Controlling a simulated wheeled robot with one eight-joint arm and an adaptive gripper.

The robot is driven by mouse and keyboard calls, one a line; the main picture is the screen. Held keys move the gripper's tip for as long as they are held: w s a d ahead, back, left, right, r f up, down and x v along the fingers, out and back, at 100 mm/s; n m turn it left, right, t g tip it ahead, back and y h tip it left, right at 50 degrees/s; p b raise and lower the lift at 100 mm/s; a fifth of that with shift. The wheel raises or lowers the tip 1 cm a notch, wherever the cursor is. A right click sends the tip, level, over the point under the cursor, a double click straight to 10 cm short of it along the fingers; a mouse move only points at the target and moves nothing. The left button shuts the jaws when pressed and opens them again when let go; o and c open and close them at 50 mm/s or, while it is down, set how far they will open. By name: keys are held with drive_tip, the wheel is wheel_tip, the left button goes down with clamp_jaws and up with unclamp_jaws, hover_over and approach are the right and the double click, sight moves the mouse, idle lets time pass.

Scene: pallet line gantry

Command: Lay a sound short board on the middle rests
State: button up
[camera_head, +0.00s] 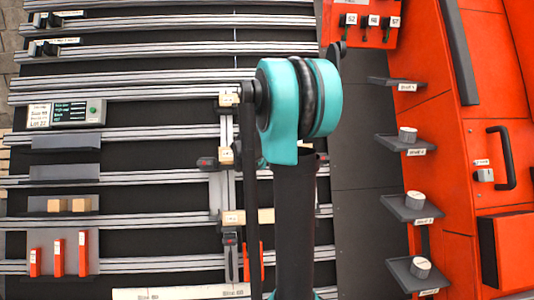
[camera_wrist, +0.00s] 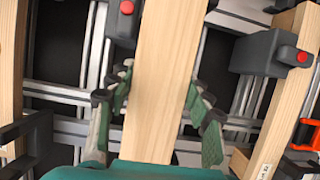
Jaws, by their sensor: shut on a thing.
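In the wrist view my gripper (camera_wrist: 158,88) is shut on a pale wooden board (camera_wrist: 168,65), its green-padded fingers on either side. The board's visible face shows plain grain with no clear crack or knot; its far end runs out of the picture. It is held above grey rails and dark gaps; I cannot tell its height. In the head view my arm hides the gripper and most of what lies under it. Small pale wooden pieces (camera_head: 228,100) show along the upright rail left of my arm. I cannot tell which are the middle rests.
Grey blocks with red buttons (camera_wrist: 275,55) stand near the board, one on each side. More timber (camera_wrist: 292,92) lies at the right and left. In the head view, an orange cabinet (camera_head: 470,150) with grey shelves (camera_head: 412,208) stands right; red upright pieces (camera_head: 58,258) stand lower left.

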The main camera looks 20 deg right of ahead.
drive_tip(key=w+d+f, duration=0.1)
drive_tip(key=w+f, duration=0.2)
drive_tip(key=w, duration=0.3)
drive_tip(key=shift+w+d+f, duration=0.2)
drive_tip(key=shift+d+f, duration=0.1)
drive_tip(key=shift+d, duration=0.1)
drive_tip(key=shift+w+d+f, duration=0.1)
drive_tip(key=shift+w+f, duration=0.1)
drive_tip(key=shift+w, duration=0.1)
idle(1.0)
drive_tip(key=shift+s+f, duration=0.15)
drive_tip(key=shift+f, duration=0.1)
idle(0.6)
drive_tip(key=o, duration=1.4)
drive_tip(key=v, duration=1.2)
